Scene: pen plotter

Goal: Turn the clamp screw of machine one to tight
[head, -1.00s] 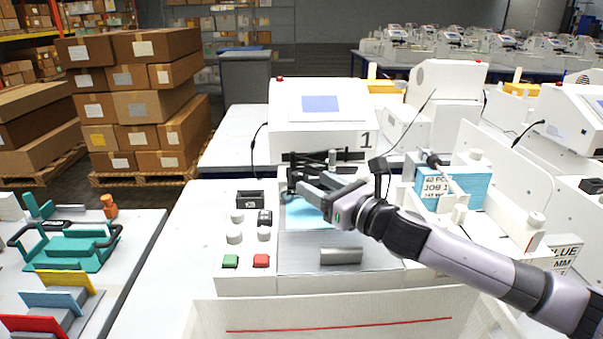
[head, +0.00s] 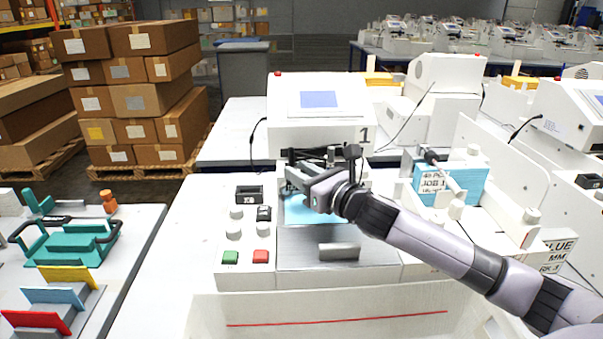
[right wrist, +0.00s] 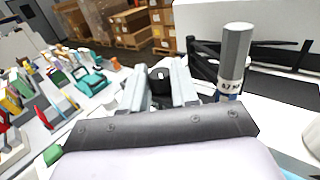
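Machine one (head: 318,135) is the white plotter marked 1, at the middle of the head view. A small black knob with a white mark, seemingly its clamp screw (right wrist: 160,75), shows between my right fingers in the right wrist view. My right gripper (head: 291,174) is at the left end of the machine's dark carriage bar, above the blue sheet (head: 308,213). Its fingers (right wrist: 160,88) stand apart, one on each side of the knob; I see no clear contact. A grey pen (right wrist: 234,62) with a label stands upright right of the fingers. My left gripper is out of view.
The button panel with green (head: 230,257) and red (head: 261,256) buttons is left of the plotter bed. A blue card box (head: 478,182) stands to the right. A white bin (head: 400,305) is in front.

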